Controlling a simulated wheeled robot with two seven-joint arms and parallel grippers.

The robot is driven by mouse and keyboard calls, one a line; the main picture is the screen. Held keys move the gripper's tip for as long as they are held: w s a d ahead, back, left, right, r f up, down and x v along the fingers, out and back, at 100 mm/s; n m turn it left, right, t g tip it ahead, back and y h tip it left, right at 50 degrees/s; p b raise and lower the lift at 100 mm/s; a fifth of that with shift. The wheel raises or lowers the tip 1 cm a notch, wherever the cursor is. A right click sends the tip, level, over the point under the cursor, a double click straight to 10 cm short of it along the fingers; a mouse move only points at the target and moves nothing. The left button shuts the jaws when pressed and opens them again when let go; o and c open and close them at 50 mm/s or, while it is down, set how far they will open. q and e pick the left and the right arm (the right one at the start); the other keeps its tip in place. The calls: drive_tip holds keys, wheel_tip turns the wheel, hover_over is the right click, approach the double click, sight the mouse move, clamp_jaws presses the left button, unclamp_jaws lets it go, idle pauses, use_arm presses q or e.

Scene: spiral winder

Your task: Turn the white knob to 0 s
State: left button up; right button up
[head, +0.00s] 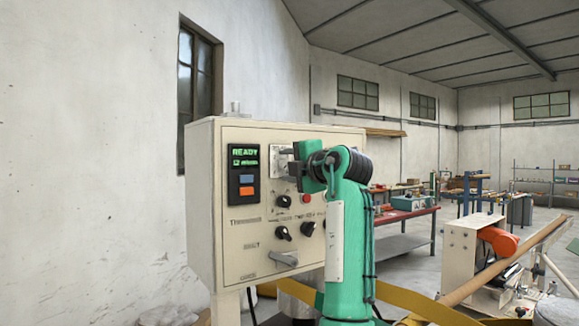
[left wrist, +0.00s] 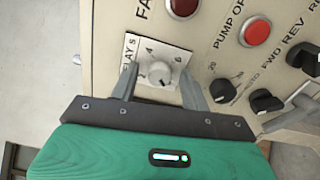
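The white knob (left wrist: 157,74) sits on a pale square dial plate marked "DELAY S" in the left wrist view, with the figures 4 and 6 readable. Its pointer is too small to read surely. My left gripper (left wrist: 160,85) is open, with one finger on each side of the knob. I cannot tell whether the fingers touch it. In the head view, my left gripper (head: 291,168) is at the upper part of the control box (head: 202,180), covering much of the dial plate (head: 280,154). The knob is hard to make out there. My right gripper is not in view.
Close by on the panel are a red button (left wrist: 257,32) and a black selector knob (left wrist: 222,90). A display (head: 244,156) reads READY. A grey handle (head: 284,259) juts from the lower panel. A red-topped bench (head: 405,215) stands behind, right.

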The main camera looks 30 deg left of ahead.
use_arm(q)
drive_tip(key=shift+d, duration=0.1)
drive_tip(key=b+v, duration=0.4)
drive_tip(key=v, duration=0.9)
drive_tip(key=shift+d, duration=0.3)
drive_tip(key=shift+s, duration=0.1)
drive_tip(key=shift+f, duration=0.1)
